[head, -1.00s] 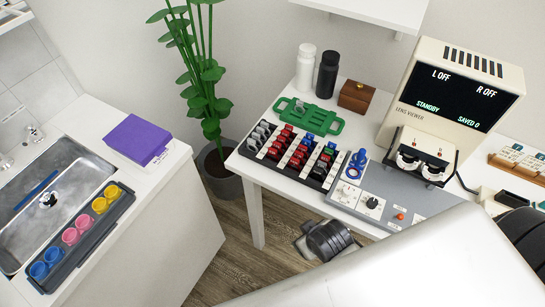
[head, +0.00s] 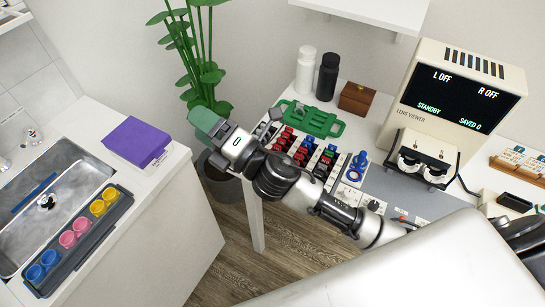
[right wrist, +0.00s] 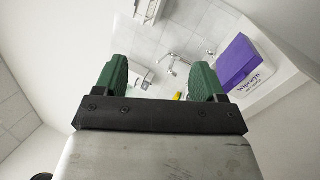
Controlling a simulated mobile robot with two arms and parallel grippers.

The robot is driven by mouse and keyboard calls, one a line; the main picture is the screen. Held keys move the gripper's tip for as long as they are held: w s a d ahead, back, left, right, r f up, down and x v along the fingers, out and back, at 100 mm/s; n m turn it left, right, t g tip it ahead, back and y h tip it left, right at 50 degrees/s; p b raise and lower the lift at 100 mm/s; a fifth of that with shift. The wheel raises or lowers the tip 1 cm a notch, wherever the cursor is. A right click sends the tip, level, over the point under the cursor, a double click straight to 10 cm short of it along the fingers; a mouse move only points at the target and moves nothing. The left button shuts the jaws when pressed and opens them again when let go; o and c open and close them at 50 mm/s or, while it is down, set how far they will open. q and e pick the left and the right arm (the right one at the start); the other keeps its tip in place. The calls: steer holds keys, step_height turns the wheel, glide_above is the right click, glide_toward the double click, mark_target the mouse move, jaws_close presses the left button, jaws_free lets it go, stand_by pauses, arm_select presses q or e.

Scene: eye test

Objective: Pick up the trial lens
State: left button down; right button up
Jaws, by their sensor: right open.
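Several trial lenses with red, blue, green, black and grey tabs stand in rows in a dark rack (head: 316,186) on the white table. My right arm and wrist cover much of the rack's left and front part. A green tray (head: 328,124) with handles lies behind the rack, with a small grey piece on it; I cannot tell whether that is a trial lens. My right gripper (head: 207,124) is left of the table, above the plant pot, with green finger pads. In the right wrist view its fingers (right wrist: 163,82) are apart with nothing between them. My left gripper is not in view.
A lens viewer (head: 455,98) reads STANDBY. White (head: 306,70) and black (head: 327,76) bottles and a brown box (head: 356,98) stand behind. A plant (head: 203,70), sink and purple box (head: 138,140) are left.

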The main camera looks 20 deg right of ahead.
steer(key=s+a+f+n+g, duration=0.2)
steer(key=a+f+n+g, duration=0.1)
steer(key=n+g, duration=0.8)
steer(key=s+a+f+n+g, duration=0.25)
steer(key=n+g, duration=0.45)
steer(key=n, duration=0.9)
steer(key=w+d+f+n+h, duration=0.1)
steer(key=w+d+n+h, duration=0.1)
steer(key=d+h, duration=0.2)
steer(key=w+d+f+n+h, duration=0.2)
steer(key=d+h, duration=0.3)
steer(key=d, duration=0.5)
steer(key=w+d+f+n+t+h, duration=0.1)
steer(key=w+d+n+h, duration=0.1)
steer(key=w+d+h, duration=0.2)
steer(key=shift+w+d+f+h, duration=0.1)
steer(key=shift+d+f+h, duration=0.1)
steer(key=shift+d, duration=0.55)
steer(key=shift+w+d+f+h, duration=0.1)
steer(key=shift+d+f, duration=0.05)
steer(key=shift+d, duration=0.55)
step_height(320, 180, down, 5)
steer(key=shift+r+p, duration=0.2)
steer(key=shift+p, duration=0.2)
step_height(320, 180, down, 5)
steer(key=shift+w+a+r+p, duration=0.1)
steer(key=shift+a+p, duration=0.05)
steer(key=shift+p, duration=0.7)
steer(key=shift+f, duration=0.6)
steer(key=c, duration=1)
